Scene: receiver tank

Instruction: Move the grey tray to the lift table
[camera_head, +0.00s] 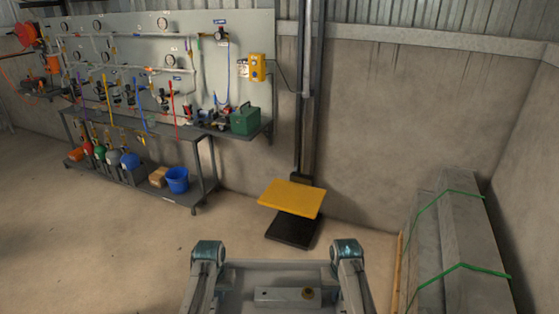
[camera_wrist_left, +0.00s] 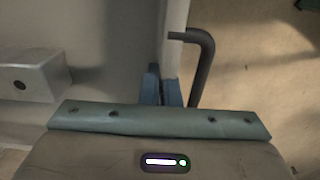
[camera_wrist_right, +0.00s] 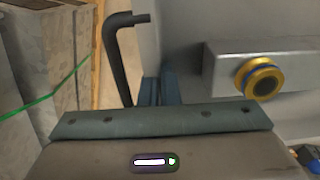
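The grey tray (camera_head: 284,266) is in front of me at the bottom of the head view, between my two arms. A grey metal block (camera_head: 278,296) with a brass fitting lies in it. The lift table (camera_head: 292,198), with a yellow top over a dark base, stands ahead at the wall, apart from the tray. My left gripper (camera_wrist_left: 162,86) is shut at the tray's side, beside a dark bent handle (camera_wrist_left: 204,62). My right gripper (camera_wrist_right: 160,90) is shut at the other side, beside a matching handle (camera_wrist_right: 121,66). The exact finger contact is partly hidden in both wrist views.
A workbench (camera_head: 190,190) with a gauge panel, a green box (camera_head: 245,119) and a blue bucket (camera_head: 177,180) stands at the left. Grey slabs (camera_head: 463,235) with green straps lie at the right. Floor before the lift table is clear.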

